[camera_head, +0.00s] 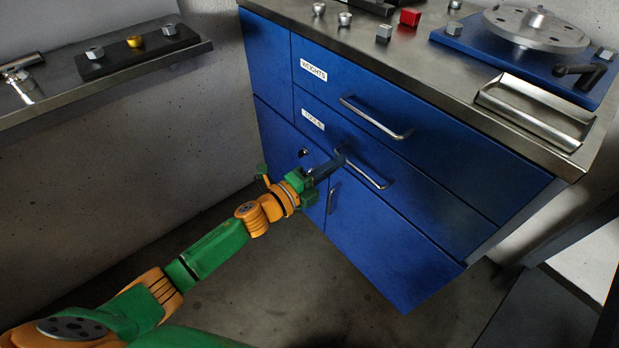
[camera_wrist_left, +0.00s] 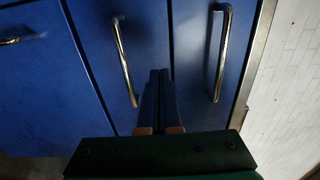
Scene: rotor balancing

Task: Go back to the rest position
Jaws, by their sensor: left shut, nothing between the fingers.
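My left gripper (camera_head: 341,158) reaches in from the left to the front of the blue cabinet. Its fingers are shut and empty. In the left wrist view the fingers (camera_wrist_left: 160,78) lie together between two drawer handles. In the head view the fingertips overlap the left end of the TOOLS drawer handle (camera_head: 372,180); I cannot tell whether they touch it. The WEIGHTS drawer handle (camera_head: 378,122) is above. Both drawers look closed. My right gripper is in neither view.
The metal countertop (camera_head: 440,75) above holds a red block (camera_head: 410,17), small weights, a metal tray (camera_head: 535,108) and a blue base with a rotor disc (camera_head: 536,28). A shelf (camera_head: 110,80) with a dark strip of parts is at left. Floor below the arm is clear.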

